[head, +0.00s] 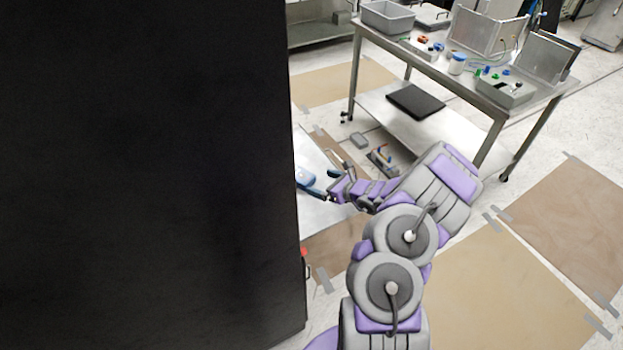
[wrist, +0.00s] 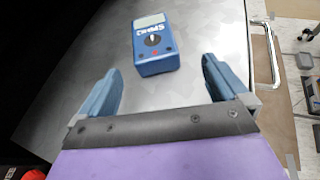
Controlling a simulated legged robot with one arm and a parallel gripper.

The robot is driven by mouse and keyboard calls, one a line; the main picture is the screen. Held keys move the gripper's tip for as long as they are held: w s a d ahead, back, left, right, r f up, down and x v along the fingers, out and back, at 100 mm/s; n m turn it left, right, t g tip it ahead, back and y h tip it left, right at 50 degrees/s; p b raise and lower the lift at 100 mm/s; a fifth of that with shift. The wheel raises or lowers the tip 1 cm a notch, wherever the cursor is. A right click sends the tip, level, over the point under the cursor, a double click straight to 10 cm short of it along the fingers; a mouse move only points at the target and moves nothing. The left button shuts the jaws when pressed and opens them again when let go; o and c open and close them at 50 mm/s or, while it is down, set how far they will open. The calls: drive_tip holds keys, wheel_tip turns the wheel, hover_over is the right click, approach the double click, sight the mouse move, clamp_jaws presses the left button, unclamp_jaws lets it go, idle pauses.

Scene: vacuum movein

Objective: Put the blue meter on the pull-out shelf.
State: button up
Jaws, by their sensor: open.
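The blue meter (wrist: 156,45) stands on a grey metal surface, the pull-out shelf (wrist: 75,70), in the wrist view. In the head view the meter (head: 305,179) shows partly at the edge of the black cabinet, near my gripper (head: 328,190). The shelf (head: 318,160) juts out there, mostly hidden behind the cabinet.
A tall black cabinet (head: 150,170) fills the left. A metal handle bar (wrist: 268,50) runs along the shelf's right edge. A wheeled steel table (head: 470,75) with bins and parts stands at the back right. Brown floor sheets (head: 500,285) lie on open floor.

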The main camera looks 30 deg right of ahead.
drive_tip(key=v, duration=0.4)
drive_tip(key=shift+s+a+r+p, duration=0.1)
drive_tip(key=shift+a+p, duration=0.1)
drive_tip(key=shift+p, duration=0.2)
drive_tip(key=shift+s+a+r, duration=0.2)
drive_tip(key=shift+s+a, duration=0.05)
drive_tip(key=shift+s, duration=0.15)
drive_tip(key=shift+d+f, duration=0.1)
drive_tip(key=shift+d, duration=0.45)
drive_tip(key=shift+a, duration=0.1)
